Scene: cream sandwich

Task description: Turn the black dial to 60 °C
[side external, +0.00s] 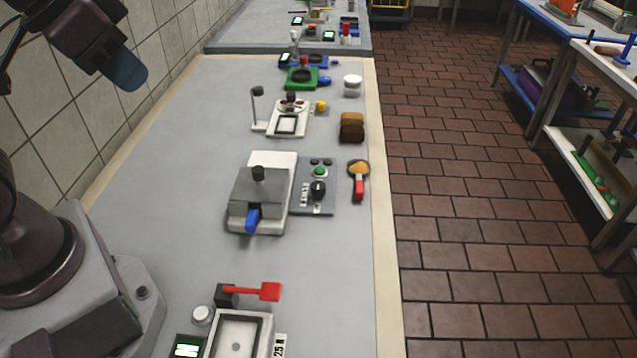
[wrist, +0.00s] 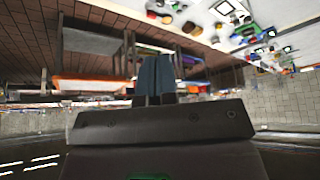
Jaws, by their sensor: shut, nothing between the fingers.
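A black dial (side external: 317,188) shows on a grey control panel (side external: 328,206) in the middle of the bench, with a green button (side external: 320,170) behind it. Its pointer and scale are too small to read in the side view. Beside the panel, on its left, is a grey press-like device (side external: 258,200) with a black knob on top and a blue handle. My gripper (side external: 130,72) is at the upper left, high above the bench and far from the dial. Its blue fingers (wrist: 157,76) are shut and empty in the wrist view.
A red-handled tray device (side external: 238,330) stands at the bench front. Several devices stand farther back. A tiled wall (side external: 170,50) borders the left. Bare bench lies left of the press.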

